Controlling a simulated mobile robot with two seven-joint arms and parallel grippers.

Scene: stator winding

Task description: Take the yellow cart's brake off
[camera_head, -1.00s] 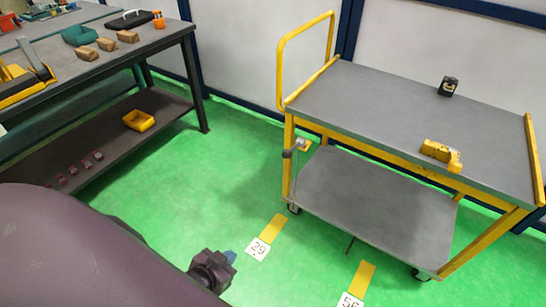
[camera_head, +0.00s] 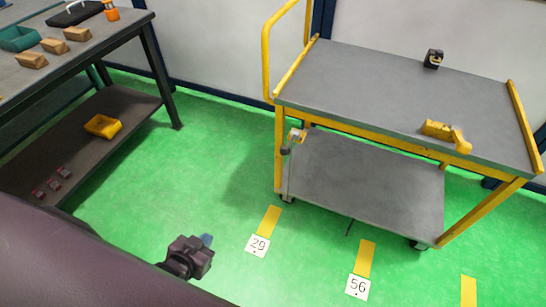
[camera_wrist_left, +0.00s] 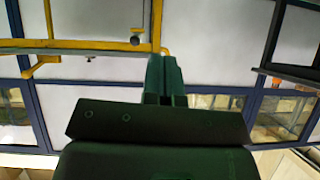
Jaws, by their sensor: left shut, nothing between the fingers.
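The yellow cart (camera_head: 405,91) has a yellow frame and two grey decks and stands at the right of the head view. A small lever with a dark knob and a yellow-orange mount (camera_head: 294,140) sits on its near-left post; I cannot tell for certain that it is the brake. My left gripper (camera_head: 206,241) is shut and empty, over the green floor in front of the cart's left end, apart from it. In the left wrist view its fingers (camera_wrist_left: 165,78) are together, and yellow frame bars (camera_wrist_left: 80,45) with a dark knob (camera_wrist_left: 136,40) show beyond. My right gripper is out of view.
On the cart's top deck lie a yellow tool (camera_head: 446,135) and a small black item (camera_head: 433,58). Open green floor with marker 29 (camera_head: 257,245) and marker 56 (camera_head: 358,287) lies before the cart.

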